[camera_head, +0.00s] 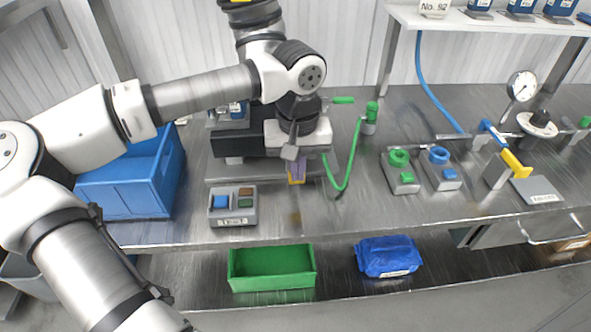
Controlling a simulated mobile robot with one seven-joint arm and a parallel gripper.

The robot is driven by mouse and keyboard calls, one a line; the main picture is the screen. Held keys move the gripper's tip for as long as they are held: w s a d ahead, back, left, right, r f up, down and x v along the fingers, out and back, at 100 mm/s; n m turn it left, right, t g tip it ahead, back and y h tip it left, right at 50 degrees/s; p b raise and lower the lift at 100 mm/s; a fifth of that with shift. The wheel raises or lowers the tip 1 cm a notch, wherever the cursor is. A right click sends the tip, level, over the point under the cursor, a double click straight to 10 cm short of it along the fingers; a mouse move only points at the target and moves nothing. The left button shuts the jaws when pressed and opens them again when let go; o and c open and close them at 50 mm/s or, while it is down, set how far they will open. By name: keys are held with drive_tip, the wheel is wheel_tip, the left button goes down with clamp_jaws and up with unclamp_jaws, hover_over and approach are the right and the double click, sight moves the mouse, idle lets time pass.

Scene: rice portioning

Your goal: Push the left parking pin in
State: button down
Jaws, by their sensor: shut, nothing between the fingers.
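No part in view is marked as the left parking pin, and I cannot tell for sure which one it is. Two small grey blocks on the bench carry round knobs: a green ring knob (398,157) on the left one and a blue ring knob (438,154) on the right one. My gripper (291,153) points down at the front of a dark machine (250,138), left of both blocks. Its fingers are shut and empty. They are close to an upright purple piece with a yellow lower end (296,171); whether they touch it is hidden.
A button box (233,220) is at the bench front edge. A blue crate (125,190) stands left. A green hose (352,165) hangs right of my gripper. A yellow-handled lever (515,163) and gauge (522,86) are right. A green bin (272,283) and blue bag (388,257) lie below.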

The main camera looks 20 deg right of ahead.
drive_tip(key=shift+w+d, duration=0.2)
drive_tip(key=shift+w, duration=0.5)
drive_tip(key=shift+w+d, duration=0.2)
drive_tip(key=shift+w, duration=0.5)
wheel_tip(320, 180, up, 7)
drive_tip(key=s+p, duration=0.2)
drive_tip(key=p, duration=0.2)
drive_tip(key=shift+a, duration=0.3)
